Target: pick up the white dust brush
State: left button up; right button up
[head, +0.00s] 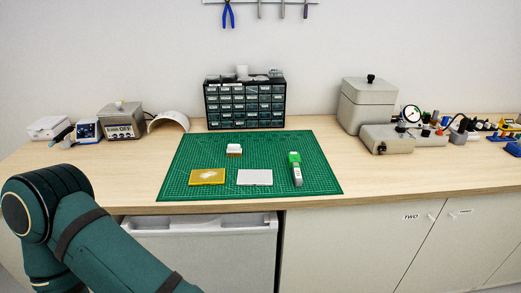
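A small block with a white top and a brown lower part (234,150) sits on the green cutting mat (320,178), towards the mat's middle. It may be the white dust brush; it is too small to be sure. Nothing touches it. Neither of my grippers shows in the head view. Only part of my teal arm shows at the lower left, clear of the mat.
In front of the block lie a yellow tray (207,177) and a pale flat pad (255,177). A green and grey tool (296,168) lies to the right. A drawer cabinet (245,103) stands behind the mat. Grey boxes (368,103) stand at the right.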

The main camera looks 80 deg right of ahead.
aim_at(232, 149)
jog(key=z, duration=2.5)
